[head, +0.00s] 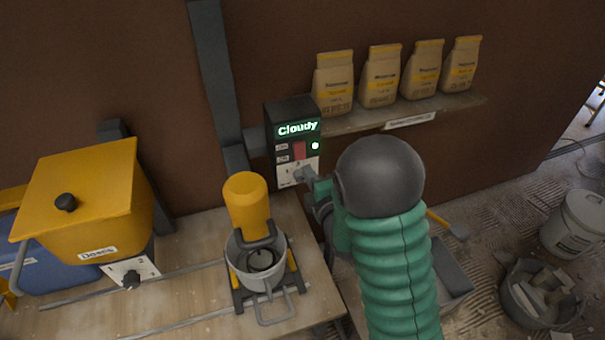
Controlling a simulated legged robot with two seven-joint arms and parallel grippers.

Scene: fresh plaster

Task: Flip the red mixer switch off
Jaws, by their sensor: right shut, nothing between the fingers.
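The red mixer switch (299,150) is on the front of a dark control box (290,112) on the wall, whose lit display reads "Cloudy". A small green light glows to the right of the switch. My right gripper (303,175) is shut and empty just below the switch, in front of the lower part of the panel. I cannot tell if it touches the panel. My right arm, with its green sleeve, comes up from the bottom. The mixer (246,205), with a yellow top and a grey pot, stands on the bench left of the gripper. My left gripper is out of view.
A yellow hopper (85,205) with a dial stands at the left of the wooden bench (190,290). Several paper bags (381,77) stand on a wall shelf (365,118) at upper right. A rubble bucket (540,295) and a white bucket (575,222) are on the floor at right.

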